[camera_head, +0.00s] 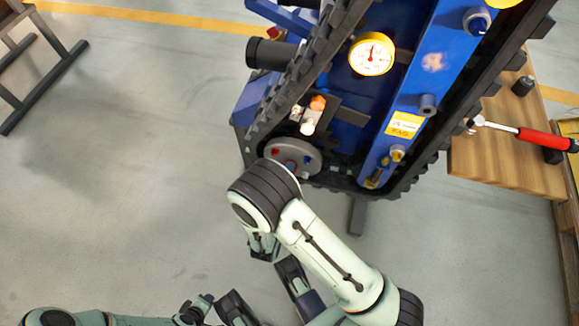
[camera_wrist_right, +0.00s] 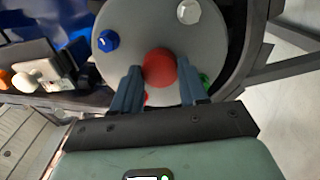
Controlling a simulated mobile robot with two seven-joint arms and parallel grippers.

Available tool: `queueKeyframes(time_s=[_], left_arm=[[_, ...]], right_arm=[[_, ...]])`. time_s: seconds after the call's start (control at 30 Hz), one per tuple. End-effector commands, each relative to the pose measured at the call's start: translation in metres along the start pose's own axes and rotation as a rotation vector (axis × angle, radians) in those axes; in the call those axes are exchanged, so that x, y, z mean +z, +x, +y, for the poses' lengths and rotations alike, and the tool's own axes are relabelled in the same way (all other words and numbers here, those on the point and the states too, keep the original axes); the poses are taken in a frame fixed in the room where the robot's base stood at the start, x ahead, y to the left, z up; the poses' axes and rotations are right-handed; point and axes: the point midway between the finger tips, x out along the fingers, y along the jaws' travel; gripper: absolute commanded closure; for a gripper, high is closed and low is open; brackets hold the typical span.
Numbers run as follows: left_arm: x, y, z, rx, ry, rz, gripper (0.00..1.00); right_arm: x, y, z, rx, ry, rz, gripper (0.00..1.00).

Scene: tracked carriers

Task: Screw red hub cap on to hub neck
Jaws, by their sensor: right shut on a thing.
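The red hub cap (camera_wrist_right: 160,66) is round and sits over the middle of the grey hub disc (camera_wrist_right: 135,30) in the right wrist view. My right gripper (camera_wrist_right: 159,70) is shut on it, one finger on each side. The hub neck is hidden behind the cap, and I cannot tell whether the two are touching. In the head view the hub disc (camera_head: 290,146) is at the carrier's lower end, partly covered by my right arm. My left arm comes in at the bottom left of the head view; its jaws are not clear.
Blue (camera_wrist_right: 108,40), white (camera_wrist_right: 188,11) and green (camera_wrist_right: 205,80) nuts ring the disc. The black track (camera_head: 300,75) runs up the blue carrier, which bears a yellow gauge (camera_head: 372,54). A red-handled tool (camera_head: 541,138) lies on the wooden table (camera_head: 490,160) at right.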

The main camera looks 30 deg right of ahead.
Motion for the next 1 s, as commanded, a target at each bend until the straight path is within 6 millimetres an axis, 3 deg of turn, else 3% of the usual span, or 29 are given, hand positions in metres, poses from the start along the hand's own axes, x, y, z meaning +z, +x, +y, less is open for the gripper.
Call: queueKeyframes(time_s=[0.17, 0.37, 0.6, 0.93, 0.97, 1.0], left_arm=[[0.0, 0.006, -0.001, 0.0, 0.0, -0.001, 0.57], [-0.001, 0.029, -0.005, 0.001, 0.0, 0.001, 0.57], [0.0, 0.025, -0.005, 0.0, 0.0, 0.0, 0.57], [0.0, 0.025, -0.005, 0.0, 0.0, 0.0, 0.57], [0.0, 0.025, -0.005, 0.0, 0.0, 0.0, 0.57], [0.0, 0.025, -0.005, 0.0, 0.0, 0.0, 0.57]], right_arm=[[0.0, 0.0, -0.001, 0.001, 0.081, -0.001, 0.83], [0.0, 0.001, -0.001, 0.004, 0.432, -0.001, 0.83], [0.0, 0.0, 0.001, 0.002, 0.775, 0.0, 0.83], [0.0, 0.0, 0.001, 0.003, 0.849, 0.0, 0.83], [0.0, 0.0, 0.001, 0.003, 0.849, 0.0, 0.5], [0.0, 0.0, 0.001, 0.002, 0.848, 0.0, 0.37]])
